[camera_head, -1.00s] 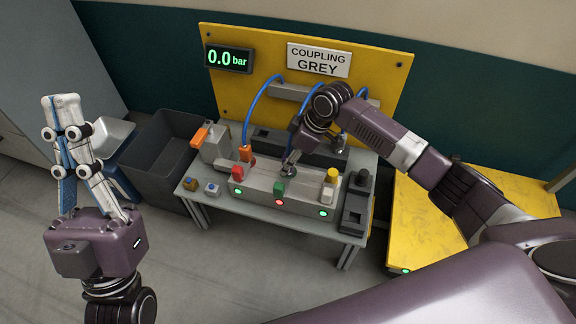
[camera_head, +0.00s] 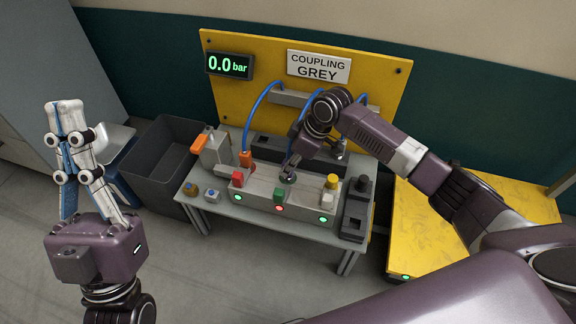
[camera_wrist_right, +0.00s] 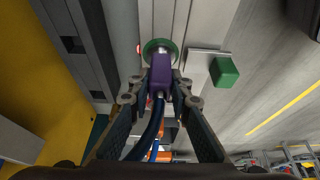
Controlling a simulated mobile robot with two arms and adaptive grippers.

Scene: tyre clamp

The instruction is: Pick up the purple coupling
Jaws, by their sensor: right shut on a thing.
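The purple coupling (camera_wrist_right: 161,72) is between the fingers of my right gripper (camera_wrist_right: 160,95) in the right wrist view. The gripper is shut on it. A blue hose (camera_wrist_right: 150,132) trails from its rear end. Its front end is at a green-ringed socket (camera_wrist_right: 160,45) in the grey block; I cannot tell how deep it sits. In the head view my right gripper (camera_head: 290,163) is above the middle of the grey block (camera_head: 262,190), and the coupling is mostly hidden. My left gripper (camera_head: 64,106) is raised at the far left, empty, its fingers together.
Red (camera_head: 237,179), green (camera_head: 279,194) and yellow (camera_head: 332,181) parts stand along the block. An orange coupling (camera_head: 246,159) stands behind it. The display (camera_head: 229,65) reads 0.0 bar and the sign (camera_head: 318,67) says COUPLING GREY. A dark bin (camera_head: 165,165) stands left of the table.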

